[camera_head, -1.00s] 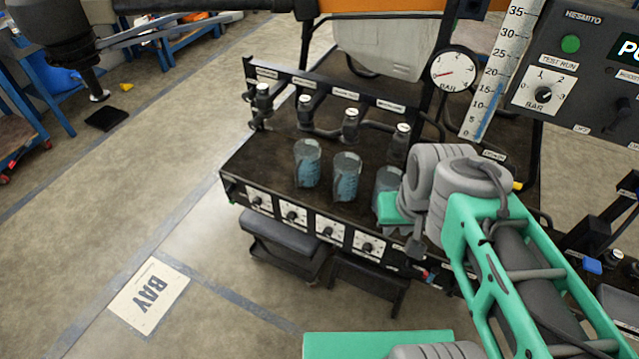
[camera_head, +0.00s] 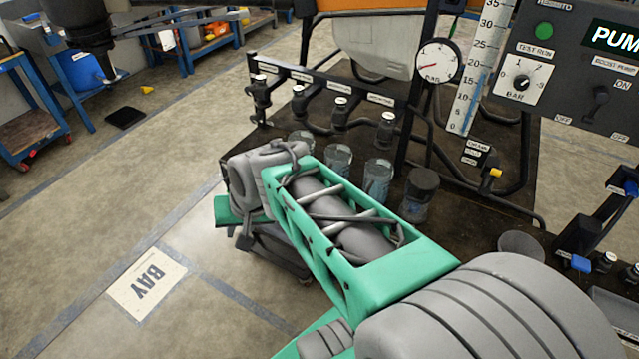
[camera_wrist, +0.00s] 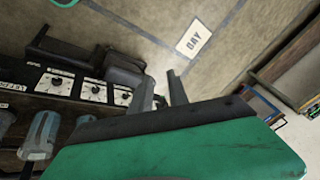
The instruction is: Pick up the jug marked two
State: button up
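My gripper (camera_wrist: 160,88) is open and empty, apart from the jugs, over the bench's front side. Its fingers are not visible in the head view.
Nozzles on a rail (camera_head: 330,85) hang above the bench's back. The pump panel (camera_head: 570,75) is at the right. The floor near the BAY sign (camera_head: 146,283) is clear.

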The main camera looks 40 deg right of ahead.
jog(key=w+d+f+m+t+y+b, duration=0.1)
jog(key=w+d+f+m+b, duration=0.15)
jog(key=f, duration=0.25)
jog(key=w+d+f+m+t+b, duration=0.1)
jog(key=w+f+m+b, duration=0.1)
jog(key=f+m, duration=0.15)
jog(key=m+t+h+b, duration=0.7)
jog(key=m+t+b, duration=0.6)
jog(key=m, duration=1.5)
send_near(334, 173)
jog(key=w+a+r+g+b, duration=0.2)
jog(key=a, duration=0.2)
jog(key=b+x, duration=0.1)
jog(key=x, duration=0.6)
jog(key=shift+w+d, duration=0.2)
jog(key=shift+d, duration=0.05)
grip_shut()
jog(key=shift+r, duration=0.1)
